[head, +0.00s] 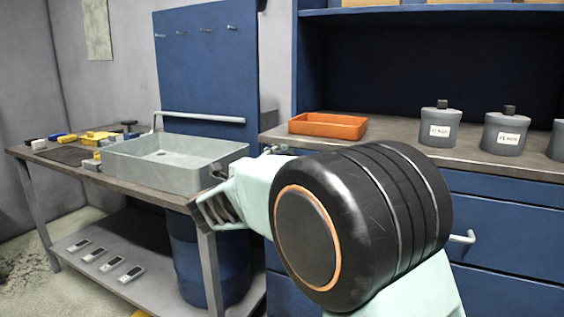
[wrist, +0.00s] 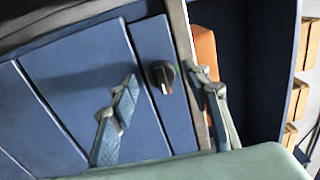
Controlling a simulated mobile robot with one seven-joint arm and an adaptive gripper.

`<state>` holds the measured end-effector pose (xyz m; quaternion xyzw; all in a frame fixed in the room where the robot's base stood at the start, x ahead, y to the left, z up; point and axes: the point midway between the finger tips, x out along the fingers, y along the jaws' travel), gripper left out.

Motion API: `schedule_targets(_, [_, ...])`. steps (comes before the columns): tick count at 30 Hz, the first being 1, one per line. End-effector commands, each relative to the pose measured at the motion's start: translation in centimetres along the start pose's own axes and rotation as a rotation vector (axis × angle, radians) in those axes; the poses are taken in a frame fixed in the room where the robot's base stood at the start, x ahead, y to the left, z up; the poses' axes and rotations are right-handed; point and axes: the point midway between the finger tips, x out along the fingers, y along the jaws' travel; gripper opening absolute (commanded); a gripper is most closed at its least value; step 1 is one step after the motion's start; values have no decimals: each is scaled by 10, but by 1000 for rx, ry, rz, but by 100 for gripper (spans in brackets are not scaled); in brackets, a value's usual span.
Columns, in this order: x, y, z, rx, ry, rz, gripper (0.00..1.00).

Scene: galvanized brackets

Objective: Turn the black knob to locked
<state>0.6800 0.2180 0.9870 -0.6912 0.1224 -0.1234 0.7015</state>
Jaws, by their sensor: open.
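The black knob (wrist: 162,76) is in the wrist view, on a narrow blue panel of the cabinet front just below the counter edge. A pale mark on it points toward the bottom of the picture. My gripper (wrist: 164,79) is open, with one patterned finger on each side of the knob in the picture. I cannot tell how far the fingertips are from the knob, and no contact shows. In the head view my gripper (head: 217,208) is near the cabinet's left end. The knob is not visible there, and no lock label can be read.
An orange tray (head: 328,125) and grey lidded canisters (head: 440,127) stand on the counter above the blue drawers (head: 505,213). A drawer handle (head: 463,238) sticks out at the right. A grey sink basin (head: 165,163) is on the left bench, beside my gripper.

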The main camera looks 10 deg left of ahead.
Motion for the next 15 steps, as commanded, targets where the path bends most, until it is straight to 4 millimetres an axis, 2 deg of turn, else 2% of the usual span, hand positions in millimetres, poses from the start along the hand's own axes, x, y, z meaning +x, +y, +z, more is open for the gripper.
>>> schedule_targets(3, [-27,-1,2,1,-5,0,44])
schedule_targets(9, [-69,-1,1,1,-5,0,44])
schedule_targets(15, [-94,0,1,1,-3,0,44])
